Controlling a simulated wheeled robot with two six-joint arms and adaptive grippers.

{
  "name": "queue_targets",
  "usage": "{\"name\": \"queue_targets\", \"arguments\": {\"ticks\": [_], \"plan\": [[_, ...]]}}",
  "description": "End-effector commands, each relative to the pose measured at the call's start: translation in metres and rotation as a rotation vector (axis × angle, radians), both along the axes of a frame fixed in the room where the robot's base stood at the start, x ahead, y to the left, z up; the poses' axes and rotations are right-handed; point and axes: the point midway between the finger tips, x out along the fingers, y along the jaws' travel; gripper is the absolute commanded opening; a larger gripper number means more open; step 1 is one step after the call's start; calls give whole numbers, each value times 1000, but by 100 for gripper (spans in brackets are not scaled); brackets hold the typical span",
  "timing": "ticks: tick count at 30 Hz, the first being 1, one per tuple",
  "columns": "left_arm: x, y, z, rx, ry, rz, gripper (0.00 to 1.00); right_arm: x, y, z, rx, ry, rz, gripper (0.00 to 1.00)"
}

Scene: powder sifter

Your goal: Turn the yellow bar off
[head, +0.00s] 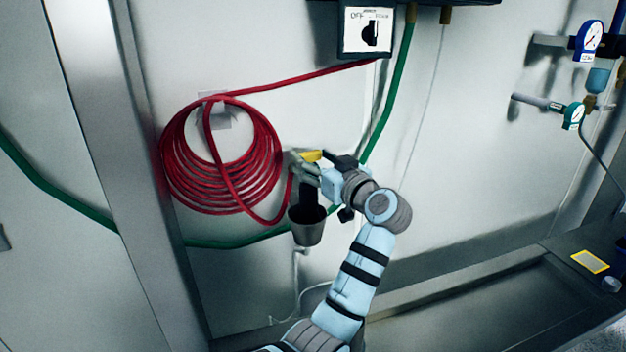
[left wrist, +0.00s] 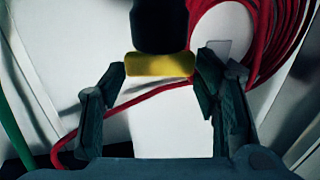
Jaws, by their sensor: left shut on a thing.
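The yellow bar (head: 311,155) shows in the head view near the wall, right of the red hose coil, partly hidden by my gripper. In the left wrist view the yellow bar (left wrist: 160,65) lies crosswise, with a black part (left wrist: 160,25) beyond it. My left gripper (head: 306,167) is shut on the yellow bar. In the left wrist view the gripper's fingers (left wrist: 160,72) sit at the bar's two ends. A grey cup-shaped part (head: 307,230) hangs just below the gripper. My right gripper is not in view.
A red hose coil (head: 172,170) hangs on the wall close to the left gripper. Green hoses (head: 390,100) run along the wall. A white switch box (head: 354,35) with a black knob is above. Gauges (head: 588,38) stand out at the upper right. A metal trough (head: 480,310) lies below.

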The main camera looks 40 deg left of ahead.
Motion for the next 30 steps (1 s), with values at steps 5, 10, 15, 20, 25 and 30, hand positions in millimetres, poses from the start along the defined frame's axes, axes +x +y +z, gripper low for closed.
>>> {"name": "queue_targets", "arguments": {"ticks": [5,10,15,20,25,30], "plan": [[2,-1,-6,-5,5,79,28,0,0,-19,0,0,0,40],[3,-1,-4,-5,5,119,28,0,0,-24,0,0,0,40],[3,0,-3,-6,5,132,28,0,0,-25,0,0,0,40],[3,0,-3,-6,6,132,28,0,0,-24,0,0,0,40],[3,0,-3,-6,6,132,61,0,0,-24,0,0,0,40],[3,0,-2,-5,4,131,77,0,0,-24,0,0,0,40]]}}
